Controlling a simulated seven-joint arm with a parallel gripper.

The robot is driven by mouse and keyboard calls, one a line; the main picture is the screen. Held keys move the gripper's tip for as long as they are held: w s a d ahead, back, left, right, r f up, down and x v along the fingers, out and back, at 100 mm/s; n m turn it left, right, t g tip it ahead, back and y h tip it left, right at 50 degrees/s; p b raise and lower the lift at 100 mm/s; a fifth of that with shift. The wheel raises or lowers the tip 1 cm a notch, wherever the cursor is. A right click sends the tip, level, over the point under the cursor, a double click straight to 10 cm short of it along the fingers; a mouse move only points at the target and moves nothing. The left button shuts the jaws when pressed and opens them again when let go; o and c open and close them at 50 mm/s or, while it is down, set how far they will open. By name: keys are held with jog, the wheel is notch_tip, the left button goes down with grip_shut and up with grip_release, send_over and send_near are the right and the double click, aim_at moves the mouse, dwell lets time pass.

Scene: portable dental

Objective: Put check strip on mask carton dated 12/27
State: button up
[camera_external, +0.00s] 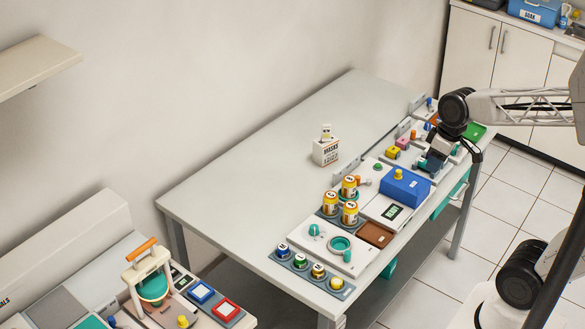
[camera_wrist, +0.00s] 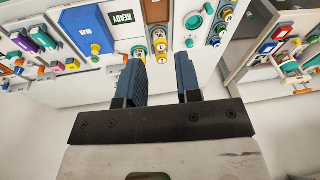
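The white mask carton (camera_external: 325,152), with "MASKS" lettering, stands upright on the bare middle of the table. A small white piece with a yellow mark (camera_external: 326,132) rises from its top; I cannot tell what it is. The date on the carton is too small to read. I cannot make out a check strip for certain in either view. My gripper (camera_external: 431,162) is over the far right end of the table, right of the carton and well apart from it. In the wrist view its two blue fingers (camera_wrist: 161,77) are spread, with nothing between them.
A blue box (camera_external: 405,186) and a green-lit display (camera_external: 391,212) sit along the table's right edge. Yellow-labelled jars (camera_external: 350,212) and small coloured vials (camera_external: 318,271) stand nearer. Small coloured items lie near my gripper. The table's left and back area is clear.

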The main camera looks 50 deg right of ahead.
jog(key=s+m+h, duration=0.1)
jog(key=s, duration=0.5)
jog(key=shift+f+m+h, duration=0.3)
jog(key=shift+f, duration=0.1)
dwell(0.8)
